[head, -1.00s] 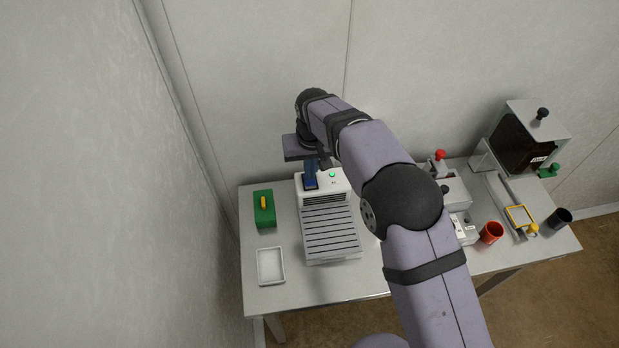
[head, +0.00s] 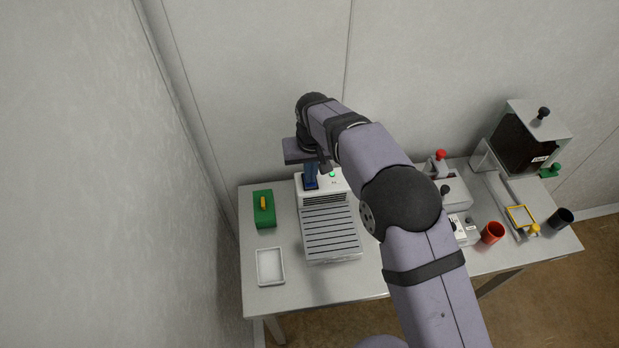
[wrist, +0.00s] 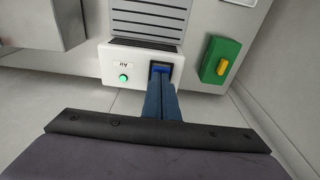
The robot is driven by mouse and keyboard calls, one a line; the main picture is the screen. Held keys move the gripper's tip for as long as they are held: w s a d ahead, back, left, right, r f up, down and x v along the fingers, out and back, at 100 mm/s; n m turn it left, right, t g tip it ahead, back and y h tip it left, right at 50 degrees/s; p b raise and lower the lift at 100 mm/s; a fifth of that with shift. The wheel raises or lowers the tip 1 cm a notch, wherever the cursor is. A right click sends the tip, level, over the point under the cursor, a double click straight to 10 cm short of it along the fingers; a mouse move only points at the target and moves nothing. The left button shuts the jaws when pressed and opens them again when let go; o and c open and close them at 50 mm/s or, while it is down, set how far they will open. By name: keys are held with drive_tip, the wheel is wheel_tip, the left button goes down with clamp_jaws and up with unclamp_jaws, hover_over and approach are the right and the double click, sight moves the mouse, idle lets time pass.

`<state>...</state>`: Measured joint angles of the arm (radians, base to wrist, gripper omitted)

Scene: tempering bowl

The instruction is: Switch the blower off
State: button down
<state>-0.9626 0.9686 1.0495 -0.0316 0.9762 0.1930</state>
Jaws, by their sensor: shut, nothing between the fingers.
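The blower (head: 322,202) is a white box on the table, with a slatted grey rack in front of it. Its top carries a bright green round lamp (wrist: 124,78), a small label and a blue rocker switch (wrist: 160,69) in a dark frame. The lamp also shows in the head view (head: 332,174). My gripper (wrist: 161,88) is shut and empty, its blue fingers pointing down at the switch. The fingertips are at or just above the near edge of the switch; I cannot tell whether they touch. In the head view the fingers (head: 311,178) partly hide the switch.
A green box with a yellow lever (head: 264,208) and a white tray (head: 270,266) stand to the left. Grey devices with a red knob (head: 440,155), a red cup (head: 492,232), a dark cup (head: 561,218) and a dark-windowed box (head: 523,140) stand right. A wall is close behind.

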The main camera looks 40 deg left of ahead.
wheel_tip(320, 180, up, 7)
drive_tip(key=p, duration=0.5)
idle(0.6)
drive_tip(key=shift+f, duration=0.1)
idle(0.3)
